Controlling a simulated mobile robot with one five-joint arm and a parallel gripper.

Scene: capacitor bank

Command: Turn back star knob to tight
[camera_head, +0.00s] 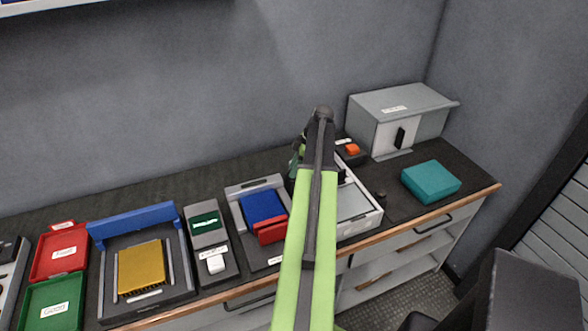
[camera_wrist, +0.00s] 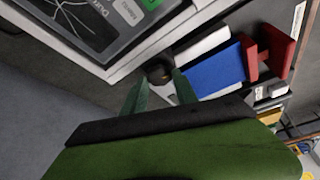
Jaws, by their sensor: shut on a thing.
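In the wrist view, the dark round star knob (camera_wrist: 160,67) stands beside the pale frame of a case (camera_wrist: 110,72). My gripper (camera_wrist: 159,77) has its two green fingers on either side of the knob and is shut on it. In the head view, my arm covers the knob and most of my gripper. A bit of dark green finger shows left of the arm, at the back left of the case (camera_head: 372,219). The knob's points and how far it is turned cannot be made out.
A blue block (camera_head: 262,206) with a red part (camera_head: 271,230) sits in a grey fixture left of my arm. A small dark knob (camera_head: 380,195) is at the case's right. A teal block (camera_head: 430,181) and a grey cabinet (camera_head: 385,103) stand further right. An orange button (camera_head: 352,149) is behind.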

